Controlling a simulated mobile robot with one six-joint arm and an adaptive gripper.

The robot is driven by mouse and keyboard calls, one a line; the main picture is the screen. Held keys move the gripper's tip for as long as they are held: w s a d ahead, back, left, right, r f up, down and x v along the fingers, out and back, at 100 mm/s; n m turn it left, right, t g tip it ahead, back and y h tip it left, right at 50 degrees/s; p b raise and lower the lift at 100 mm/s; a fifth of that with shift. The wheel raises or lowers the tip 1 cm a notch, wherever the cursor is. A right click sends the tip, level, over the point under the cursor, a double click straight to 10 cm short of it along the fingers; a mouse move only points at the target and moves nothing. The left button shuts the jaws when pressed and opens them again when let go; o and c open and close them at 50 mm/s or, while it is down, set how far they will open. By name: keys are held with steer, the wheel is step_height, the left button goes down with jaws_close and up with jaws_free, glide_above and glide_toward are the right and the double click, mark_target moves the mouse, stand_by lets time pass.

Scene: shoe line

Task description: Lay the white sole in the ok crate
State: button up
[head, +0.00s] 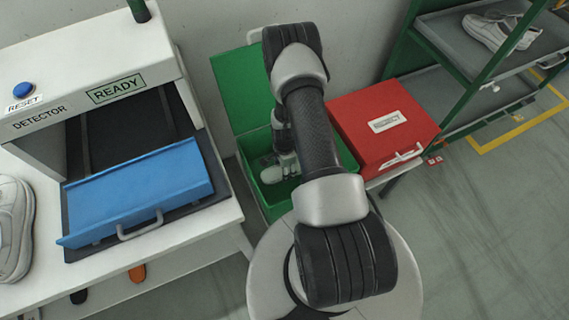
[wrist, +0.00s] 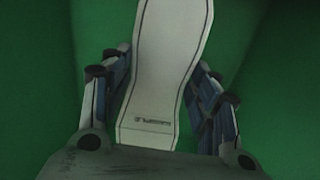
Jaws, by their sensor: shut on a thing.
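The white sole (wrist: 165,70) shows in the wrist view, between the two fingers of my gripper (wrist: 163,95), which is shut on its sides. Green walls of the ok crate (wrist: 40,70) fill the background of that view. In the head view, the green crate (head: 240,160) stands in the middle with its lid (head: 240,90) raised at the back. My gripper (head: 279,168) is down inside the crate opening, partly hidden by my arm. I cannot tell whether the sole touches the crate floor.
A red box (head: 375,145) with a white label stands just right of the crate. At the left is the detector (head: 90,105), marked READY, with a blue flap (head: 140,195). A white shoe (head: 14,230) lies on its table. A shelf (head: 450,70) stands at right.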

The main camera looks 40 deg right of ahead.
steer(key=shift+f, duration=3)
steer(key=o, duration=1.3)
step_height(320, 180, up, 12)
steer(key=shift+r, duration=0.1)
